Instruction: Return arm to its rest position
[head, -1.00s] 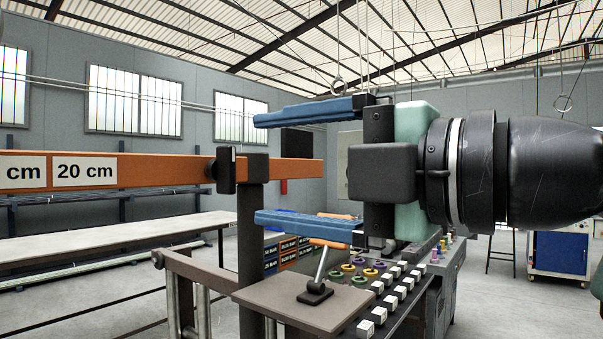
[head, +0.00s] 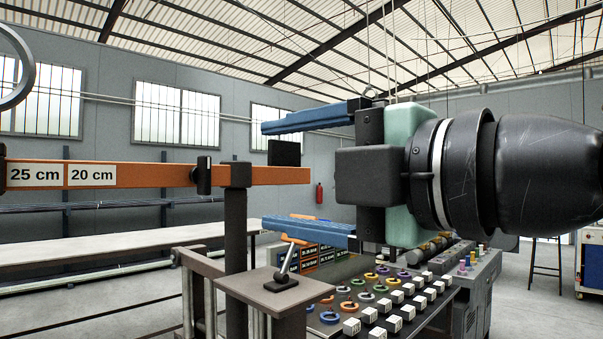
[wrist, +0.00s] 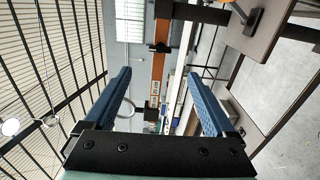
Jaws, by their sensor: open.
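My gripper (head: 308,175) is in the middle of the head view, with its two blue fingers wide apart and pointing left. It is open and nothing is between the fingers. In the wrist view my gripper (wrist: 158,95) also shows both blue fingers spread. The orange bar with "25 cm" and "20 cm" labels (head: 130,175) lies to the left. Its right end appears level with the gap between the fingers, but I cannot tell the distance. The bar also shows in the wrist view (wrist: 158,68).
A lever (head: 288,262) stands on a small brown plate below the gripper. A panel (head: 385,300) with coloured rings and white labelled blocks is at the lower middle. A long table (head: 120,243) stands at the left. A metal ring (head: 22,68) is at the upper left edge.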

